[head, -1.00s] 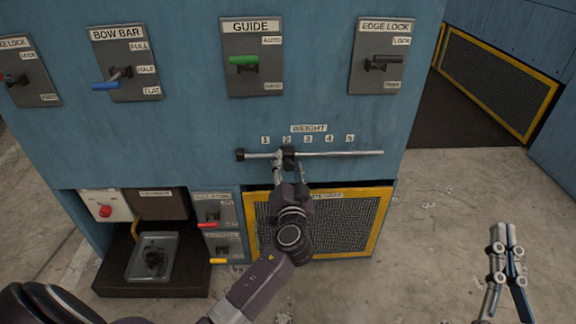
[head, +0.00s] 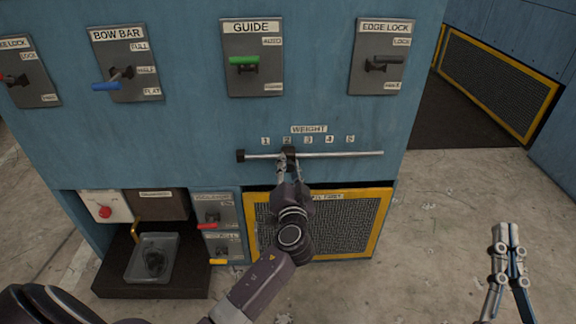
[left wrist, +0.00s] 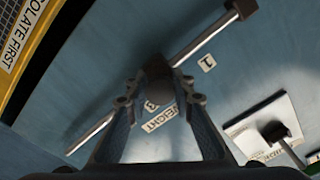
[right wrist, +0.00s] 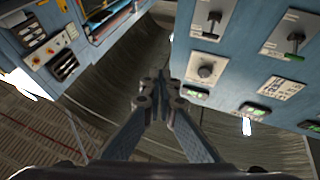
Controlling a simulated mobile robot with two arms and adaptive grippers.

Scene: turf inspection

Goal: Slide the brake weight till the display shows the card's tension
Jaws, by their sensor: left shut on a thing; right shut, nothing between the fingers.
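The dark brake weight (head: 289,153) sits on the horizontal steel rail (head: 345,154) under the WEIGHT label, just below mark 2. My left gripper (head: 288,165) is shut on the weight from below and in front. The left wrist view shows the weight (left wrist: 157,68) between the fingertips, with the rail running out on both sides. My right gripper (head: 506,230) is shut and empty, held over the floor at the right. In the right wrist view its fingertips (right wrist: 160,82) meet. I can make out no readable tension display or card.
Above the rail are the BOW BAR (head: 126,64), GUIDE (head: 252,60) and EDGE LOCK (head: 382,58) lever plates. A yellow-framed mesh panel (head: 345,225) lies below, behind my left arm. The rail is clear right of the weight. Floor at right is open.

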